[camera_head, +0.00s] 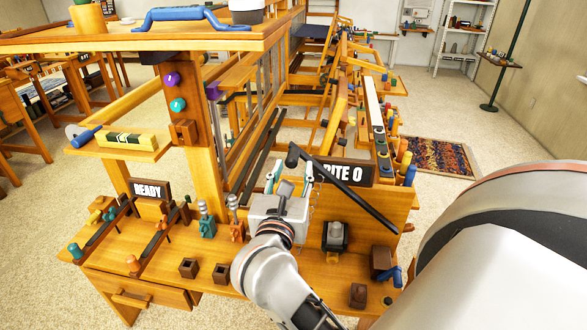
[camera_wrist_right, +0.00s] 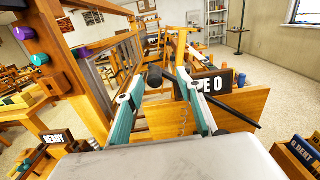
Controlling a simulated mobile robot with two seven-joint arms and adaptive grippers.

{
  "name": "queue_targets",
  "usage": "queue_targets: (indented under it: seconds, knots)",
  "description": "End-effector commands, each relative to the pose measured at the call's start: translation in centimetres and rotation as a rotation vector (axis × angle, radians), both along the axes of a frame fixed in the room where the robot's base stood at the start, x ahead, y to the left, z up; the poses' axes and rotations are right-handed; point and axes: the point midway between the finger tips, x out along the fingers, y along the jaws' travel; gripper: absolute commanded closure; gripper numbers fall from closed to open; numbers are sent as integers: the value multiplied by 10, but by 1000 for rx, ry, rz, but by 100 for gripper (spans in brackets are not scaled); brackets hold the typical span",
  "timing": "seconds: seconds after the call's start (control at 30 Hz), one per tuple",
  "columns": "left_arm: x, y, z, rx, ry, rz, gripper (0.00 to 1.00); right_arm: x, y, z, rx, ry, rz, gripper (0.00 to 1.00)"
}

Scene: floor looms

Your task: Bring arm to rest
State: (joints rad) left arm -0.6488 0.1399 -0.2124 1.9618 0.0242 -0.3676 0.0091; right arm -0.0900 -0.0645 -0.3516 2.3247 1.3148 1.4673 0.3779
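My right gripper (camera_head: 293,170) reaches over the front shelf of the wooden loom, and its two teal-and-white fingers stand apart. In the right wrist view the open gripper (camera_wrist_right: 163,82) has nothing clasped between its fingers. A black lever (camera_head: 350,195) with a knob end slants down to the right past the fingers. In the wrist view the lever's knob (camera_wrist_right: 154,76) shows between the fingertips; I cannot tell whether it touches them. My left gripper is in neither view.
A sign ending "ITE 0" (camera_head: 345,172) stands behind the lever. A "READY" sign (camera_head: 151,189) and teal and orange pegs stand at left on the shelf. A dark block (camera_head: 335,236) sits right of the gripper. The loom's upright post (camera_head: 205,165) rises at left.

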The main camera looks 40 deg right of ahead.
Motion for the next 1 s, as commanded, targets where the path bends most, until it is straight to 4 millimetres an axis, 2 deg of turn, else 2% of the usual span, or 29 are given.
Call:
queue_targets:
  seconds: [0.4, 0.53, 0.67, 0.73, 0.8, 0.87, 0.97, 1.0]
  knots:
    - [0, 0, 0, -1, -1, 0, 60, 0, 0, 1, -10, 3, -1, 63]
    - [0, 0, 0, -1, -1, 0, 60, -3, -2, 9, -164, 42, -11, 63]
    - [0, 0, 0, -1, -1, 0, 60, -6, 11, 28, -547, 148, -16, 63]
    - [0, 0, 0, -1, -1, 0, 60, -4, 32, 32, -811, 231, -7, 63]
    - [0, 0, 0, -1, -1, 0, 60, 1, 60, 27, -1079, 322, 16, 63]
    - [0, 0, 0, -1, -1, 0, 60, 5, 87, 13, -1307, 402, 46, 63]
    - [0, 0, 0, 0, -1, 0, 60, 10, 133, -31, -1686, 537, 117, 63]
    - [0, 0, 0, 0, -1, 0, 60, 10, 149, -54, -1831, 588, 152, 63]
